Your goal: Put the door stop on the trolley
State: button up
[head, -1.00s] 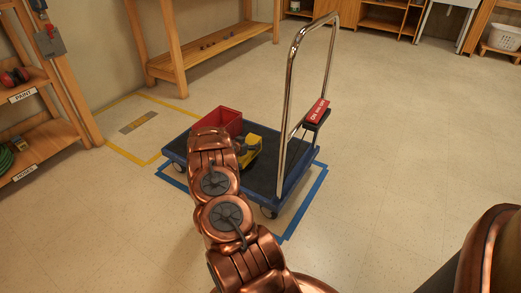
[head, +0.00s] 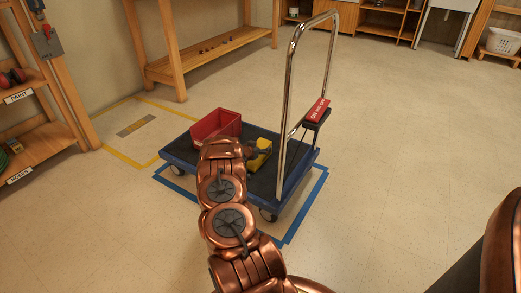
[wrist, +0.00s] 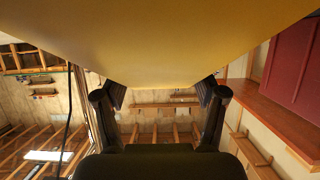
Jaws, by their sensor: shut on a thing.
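The yellow door stop (head: 259,156) shows over the dark deck of the trolley (head: 262,183), left of the upright chrome handle. My gripper (head: 252,152) is shut on it; my copper arm partly hides the gripper and the deck. In the wrist view the door stop (wrist: 160,45) fills the top of the picture, with the dark fingertips (wrist: 162,95) on either side of it. I cannot tell whether its underside touches the deck.
A red bin (head: 215,124) stands on the trolley's far left part. Wooden shelves stand left and behind. The floor around is clear.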

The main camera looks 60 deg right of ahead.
jog(key=shift+f, duration=0.1)
jog(key=o, duration=1.6)
